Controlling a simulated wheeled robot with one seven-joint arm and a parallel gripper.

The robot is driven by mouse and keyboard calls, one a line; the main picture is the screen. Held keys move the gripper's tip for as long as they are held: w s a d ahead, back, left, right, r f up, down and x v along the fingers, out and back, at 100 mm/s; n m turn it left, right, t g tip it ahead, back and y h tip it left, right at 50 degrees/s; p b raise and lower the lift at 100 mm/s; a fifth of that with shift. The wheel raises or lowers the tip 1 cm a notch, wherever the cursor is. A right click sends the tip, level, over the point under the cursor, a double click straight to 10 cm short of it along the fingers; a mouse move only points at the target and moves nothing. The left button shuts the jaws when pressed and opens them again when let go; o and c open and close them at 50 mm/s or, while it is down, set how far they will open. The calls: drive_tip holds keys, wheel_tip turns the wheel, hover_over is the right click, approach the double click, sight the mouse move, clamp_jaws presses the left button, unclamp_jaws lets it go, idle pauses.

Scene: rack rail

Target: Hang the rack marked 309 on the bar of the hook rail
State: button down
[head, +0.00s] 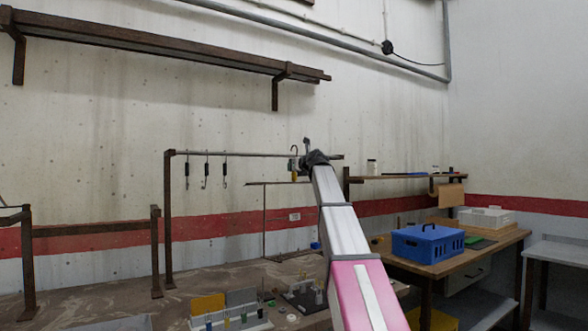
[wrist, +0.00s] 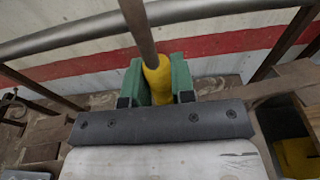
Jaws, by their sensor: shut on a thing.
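My gripper (wrist: 158,86) is shut on a yellow grip (wrist: 157,80) between its green finger pads. A thin metal rod (wrist: 140,30) rises from the grip. In the head view the grip shows as a small yellow spot (head: 294,176) beside my gripper (head: 301,166), with a curved hook (head: 294,149) above it. The hook is close to the bar of the hook rail (head: 250,154); I cannot tell whether they touch. The bar also crosses the top of the wrist view (wrist: 60,38). A small pale tag (head: 294,216) shows below; its marking is unreadable.
Several dark hooks (head: 206,170) hang along the bar's left part. A thin metal frame (head: 264,225) stands below my gripper. A blue crate (head: 428,244) and a white crate (head: 486,218) stand on the right table. Small items crowd the bench front.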

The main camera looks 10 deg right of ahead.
drive_tip(key=shift+w, duration=0.2)
drive_tip(key=shift+w+a+r, duration=0.1)
drive_tip(key=shift+w+a, duration=0.25)
drive_tip(key=shift+w, duration=0.4)
drive_tip(key=shift+f, duration=0.2)
